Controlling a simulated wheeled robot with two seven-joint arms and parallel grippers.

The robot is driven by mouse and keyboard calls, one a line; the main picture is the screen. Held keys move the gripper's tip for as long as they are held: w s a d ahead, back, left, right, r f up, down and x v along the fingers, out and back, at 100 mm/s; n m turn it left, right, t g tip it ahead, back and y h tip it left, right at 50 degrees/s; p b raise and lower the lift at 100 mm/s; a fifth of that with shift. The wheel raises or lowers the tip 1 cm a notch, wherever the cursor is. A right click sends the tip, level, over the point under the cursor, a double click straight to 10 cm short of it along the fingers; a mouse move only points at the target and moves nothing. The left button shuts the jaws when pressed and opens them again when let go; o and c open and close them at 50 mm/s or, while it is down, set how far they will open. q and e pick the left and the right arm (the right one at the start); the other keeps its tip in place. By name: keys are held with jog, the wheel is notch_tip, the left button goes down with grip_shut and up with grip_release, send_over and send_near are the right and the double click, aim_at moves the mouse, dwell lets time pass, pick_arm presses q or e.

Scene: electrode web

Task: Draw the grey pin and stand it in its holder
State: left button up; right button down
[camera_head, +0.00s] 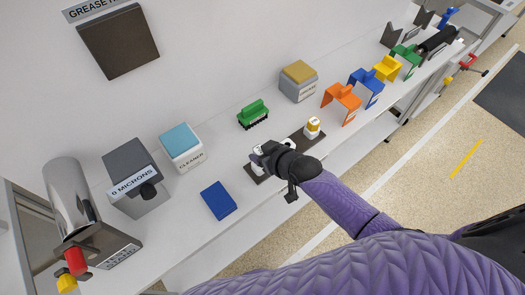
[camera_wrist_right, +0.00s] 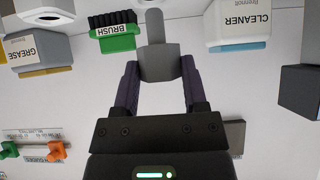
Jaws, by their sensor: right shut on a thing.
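My right gripper (camera_head: 262,157) is over the left part of a dark base strip on the bench. In the right wrist view it is shut on the grey pin (camera_wrist_right: 156,62), which has a wide body between the fingers and a narrower end pointing away. In the head view the gripper mostly hides the pin. A white piece (camera_head: 258,170) shows beside the fingers; I cannot tell whether the pin touches it. A yellow-topped white piece (camera_head: 313,127) stands at the strip's other end. My left gripper is not in view.
A green brush (camera_head: 253,114), cleaner block (camera_head: 181,147), grease block (camera_head: 299,80) and blue pad (camera_head: 219,200) lie around the gripper. Orange (camera_head: 342,101), blue (camera_head: 366,87) and yellow (camera_head: 387,68) holders stand to the right. The bench's front edge is close.

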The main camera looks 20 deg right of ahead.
dwell(0.4)
jog(key=shift+f, duration=0.25)
jog(key=shift+f+b, duration=0.4)
jog(key=shift+f+b, duration=0.35)
jog(key=shift+f, duration=0.2)
jog(key=shift+f+b, duration=0.4)
jog(key=shift+f, duration=0.3)
